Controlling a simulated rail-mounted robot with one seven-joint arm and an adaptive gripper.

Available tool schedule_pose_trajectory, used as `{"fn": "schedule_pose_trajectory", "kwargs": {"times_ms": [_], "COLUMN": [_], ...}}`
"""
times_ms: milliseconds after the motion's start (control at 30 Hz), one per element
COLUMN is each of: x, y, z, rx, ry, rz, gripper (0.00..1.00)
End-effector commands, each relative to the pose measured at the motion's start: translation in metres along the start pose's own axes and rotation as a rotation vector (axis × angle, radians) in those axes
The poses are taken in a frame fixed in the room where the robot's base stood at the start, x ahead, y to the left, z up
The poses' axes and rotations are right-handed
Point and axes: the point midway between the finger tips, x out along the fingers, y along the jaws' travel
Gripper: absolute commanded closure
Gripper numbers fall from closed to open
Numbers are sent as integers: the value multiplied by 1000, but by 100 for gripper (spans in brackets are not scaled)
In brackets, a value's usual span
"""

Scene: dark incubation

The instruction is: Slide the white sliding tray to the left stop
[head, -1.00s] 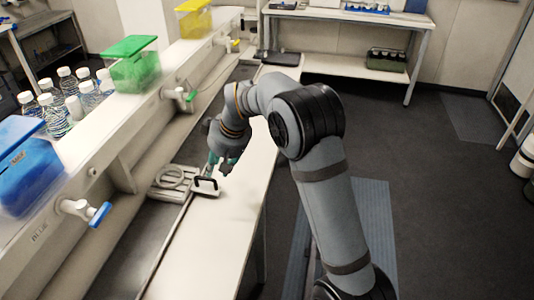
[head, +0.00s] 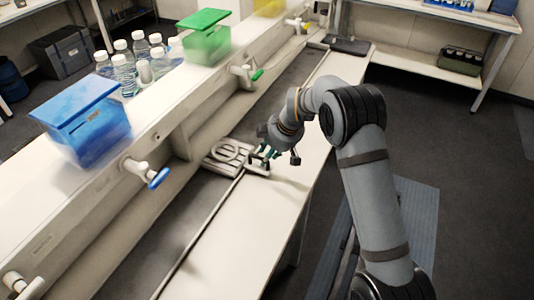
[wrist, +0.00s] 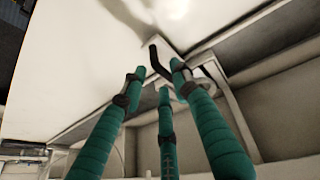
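The white sliding tray (head: 229,155) sits on the rail along the bench, below the shelf with the taps. It has a ring-shaped part on its ribbed top. A small white block with a black handle (head: 258,161) is at its right end. In the wrist view the black handle (wrist: 157,60) is just beyond my fingertips. The fingers also show in the wrist view (wrist: 159,75), spread apart with a gap between the tips. I cannot tell whether they touch the handle.
A blue-handled tap (head: 158,178) and a green-handled tap (head: 257,75) stick out from the shelf. A blue bin (head: 82,125), a green bin (head: 208,42) and several bottles stand on it. The white bench top (head: 230,225) in front is clear.

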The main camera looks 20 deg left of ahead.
Motion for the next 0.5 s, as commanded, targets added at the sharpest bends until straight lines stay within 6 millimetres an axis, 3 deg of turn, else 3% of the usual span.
{"fn": "schedule_pose_trajectory", "kwargs": {"times_ms": [200,500], "x": [17,19], "y": [0,0], "z": [-1,0], "rx": [-1,-1], "ry": [0,1], "rz": [0,1], "gripper": [70,72]}}
